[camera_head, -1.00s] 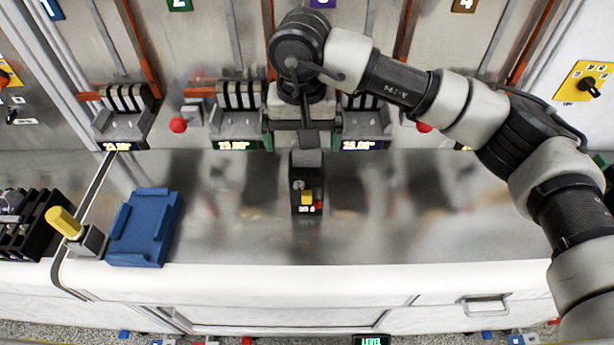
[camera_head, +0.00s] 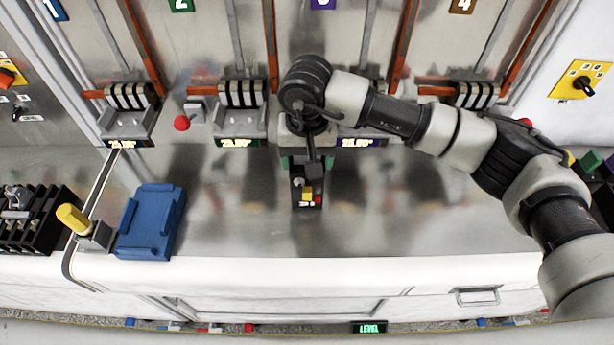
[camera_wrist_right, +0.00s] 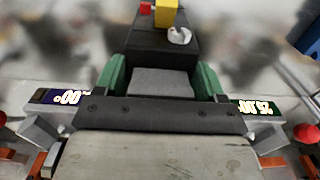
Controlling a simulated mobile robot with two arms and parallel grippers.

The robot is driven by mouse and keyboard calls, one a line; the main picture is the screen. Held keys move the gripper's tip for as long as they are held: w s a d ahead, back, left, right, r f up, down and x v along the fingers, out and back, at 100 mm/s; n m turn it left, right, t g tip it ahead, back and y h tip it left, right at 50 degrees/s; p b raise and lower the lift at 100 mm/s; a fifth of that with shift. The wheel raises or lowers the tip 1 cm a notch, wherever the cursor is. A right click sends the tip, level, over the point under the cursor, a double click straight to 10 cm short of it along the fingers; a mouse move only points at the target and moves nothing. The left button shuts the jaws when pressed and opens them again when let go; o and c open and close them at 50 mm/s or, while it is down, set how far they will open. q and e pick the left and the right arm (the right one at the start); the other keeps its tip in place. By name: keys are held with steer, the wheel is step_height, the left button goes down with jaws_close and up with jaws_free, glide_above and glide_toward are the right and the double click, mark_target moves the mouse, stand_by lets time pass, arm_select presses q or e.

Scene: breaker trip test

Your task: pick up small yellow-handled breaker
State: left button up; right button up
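The small yellow-handled breaker (camera_head: 307,197) is a small black block with a yellow handle and a red button, on the metal bench top. In the right wrist view the breaker (camera_wrist_right: 150,47) shows at top centre, with a light grey end piece towards me. My right gripper (camera_head: 307,163) is down over the breaker's far end. In the wrist view my right gripper (camera_wrist_right: 161,78) has its green fingers close against both sides of that end, with no clear gap. The breaker appears to rest on the bench. My left gripper is out of view.
A blue cradle (camera_head: 150,222) and a yellow-handled lever (camera_head: 75,219) stand to the left, with a black terminal block (camera_head: 35,218) beyond. Numbered bays with lit displays (camera_head: 240,142) line the back panel. The bench right of the breaker is clear.

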steer(key=c, duration=1.1)
steer(key=shift+o, duration=0.2)
steer(key=shift+w, duration=0.1)
steer(key=shift+r, duration=0.1)
steer(key=shift+r+b, duration=0.4)
steer(key=shift+r, duration=0.1)
step_height(320, 180, up, 2)
steer(key=shift+r+b, duration=0.2)
steer(key=shift+b, duration=0.55)
steer(key=s+d+r+b, duration=0.4)
steer(key=s+d+r, duration=0.2)
steer(key=d, duration=0.4)
steer(key=shift+r, duration=0.75)
steer(key=shift+s+f, duration=0.1)
